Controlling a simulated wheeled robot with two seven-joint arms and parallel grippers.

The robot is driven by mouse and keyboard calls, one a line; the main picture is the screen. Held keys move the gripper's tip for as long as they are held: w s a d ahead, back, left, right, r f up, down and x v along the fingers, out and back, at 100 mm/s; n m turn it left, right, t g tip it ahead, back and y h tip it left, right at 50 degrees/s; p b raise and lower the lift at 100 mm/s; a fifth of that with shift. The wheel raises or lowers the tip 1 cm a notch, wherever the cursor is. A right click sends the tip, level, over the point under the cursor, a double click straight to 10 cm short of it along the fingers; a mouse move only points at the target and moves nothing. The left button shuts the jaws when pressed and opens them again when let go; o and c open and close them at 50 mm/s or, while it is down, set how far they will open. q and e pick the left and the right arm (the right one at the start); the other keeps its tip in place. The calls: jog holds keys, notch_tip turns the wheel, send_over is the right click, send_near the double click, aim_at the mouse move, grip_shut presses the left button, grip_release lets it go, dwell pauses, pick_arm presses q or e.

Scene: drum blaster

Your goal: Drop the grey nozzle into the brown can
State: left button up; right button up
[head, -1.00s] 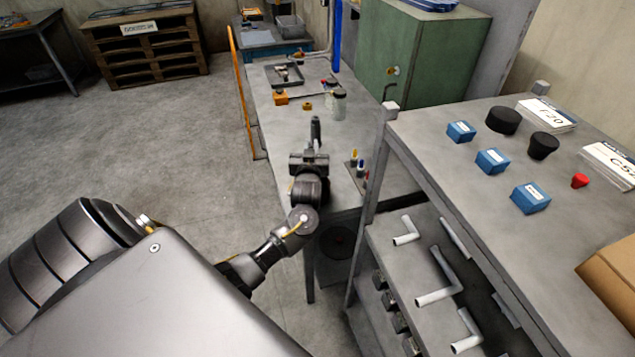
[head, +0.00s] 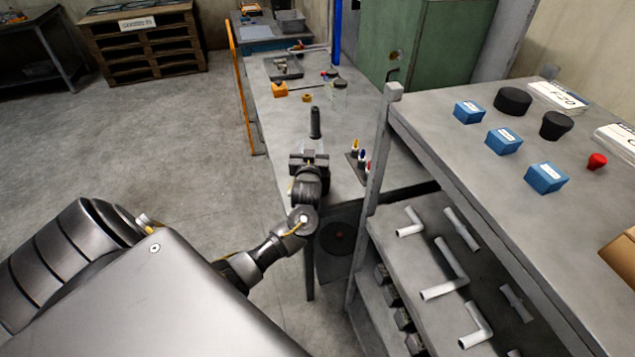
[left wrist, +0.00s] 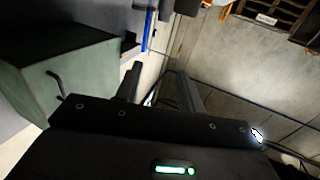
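A slim dark grey upright piece (head: 315,122), probably the nozzle, stands on the long grey table in the head view, just beyond my left gripper with a small gap between them. My left gripper (head: 309,160) is over the near part of the table. In the left wrist view its two fingers (left wrist: 160,88) are apart, with nothing seen between them. I cannot make out the nozzle in that view. I cannot identify a brown can in either view. My right gripper is not in view.
A grey shelf (head: 430,130) with blue boxes (head: 503,141) and white tubes (head: 409,222) stands close at the right. Open floor (head: 170,140) lies at the left.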

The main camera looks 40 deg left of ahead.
pick_arm(q)
jog(key=b+v, duration=0.1)
jog(key=v, duration=0.9)
jog(key=shift+s+d+b, duration=0.3)
jog(key=shift+b, duration=0.05)
